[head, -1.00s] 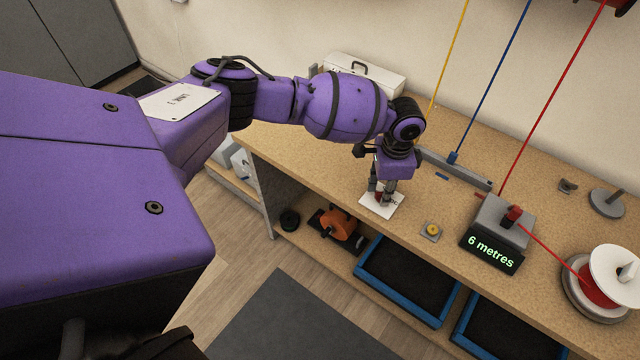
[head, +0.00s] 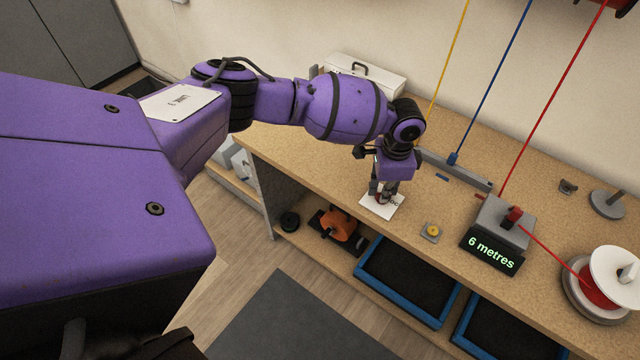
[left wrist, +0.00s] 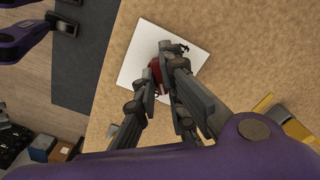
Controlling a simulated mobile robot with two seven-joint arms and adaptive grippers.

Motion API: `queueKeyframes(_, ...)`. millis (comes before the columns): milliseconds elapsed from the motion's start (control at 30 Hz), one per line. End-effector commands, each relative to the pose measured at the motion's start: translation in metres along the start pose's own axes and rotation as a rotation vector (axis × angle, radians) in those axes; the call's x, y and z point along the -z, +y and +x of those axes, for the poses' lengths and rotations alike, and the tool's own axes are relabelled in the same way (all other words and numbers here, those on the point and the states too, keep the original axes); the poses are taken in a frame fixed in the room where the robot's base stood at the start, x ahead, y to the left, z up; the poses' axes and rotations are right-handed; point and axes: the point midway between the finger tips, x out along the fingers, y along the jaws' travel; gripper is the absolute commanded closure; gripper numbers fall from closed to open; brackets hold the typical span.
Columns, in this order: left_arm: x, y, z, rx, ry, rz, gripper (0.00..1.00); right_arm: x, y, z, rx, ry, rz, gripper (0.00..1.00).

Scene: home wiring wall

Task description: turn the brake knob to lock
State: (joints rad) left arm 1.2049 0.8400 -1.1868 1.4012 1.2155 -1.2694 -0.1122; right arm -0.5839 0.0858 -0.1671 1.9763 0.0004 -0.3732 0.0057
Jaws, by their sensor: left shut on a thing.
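The red brake knob (left wrist: 156,71) sits on a white plate with dark lettering, on the bench top. The plate shows in the head view (head: 371,208) and in the left wrist view (left wrist: 135,62). My left gripper (head: 383,196) points down over the plate. Its fingers, also in the left wrist view (left wrist: 161,80), are shut on the knob and cover most of it. Which way the knob points is hard to tell. The lettering is mostly hidden. My right gripper is not in view.
A yellow button (head: 432,230) and a meter box reading "6 metres" (head: 492,248) stand right of the plate. A red wire runs from the box to a white spool (head: 612,268). Blue trays (head: 405,313) lie on the shelf below. A pale case (head: 365,75) stands at the back.

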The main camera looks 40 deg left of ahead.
Motion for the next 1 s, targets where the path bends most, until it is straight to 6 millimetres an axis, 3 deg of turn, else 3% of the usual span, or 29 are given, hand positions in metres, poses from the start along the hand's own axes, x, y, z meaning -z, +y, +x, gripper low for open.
queueKeyframes(467,0.0013,-0.0007,-0.0019,0.002,0.002,0.006,1.0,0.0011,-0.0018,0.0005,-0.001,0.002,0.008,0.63)
queueKeyframes(700,0.0012,-0.0007,-0.0016,0.002,0.002,0.171,1.0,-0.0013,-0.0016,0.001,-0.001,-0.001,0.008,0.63)
queueKeyframes(1000,0.0012,-0.0007,-0.0015,0.002,0.002,0.207,1.0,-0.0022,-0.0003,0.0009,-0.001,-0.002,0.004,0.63)
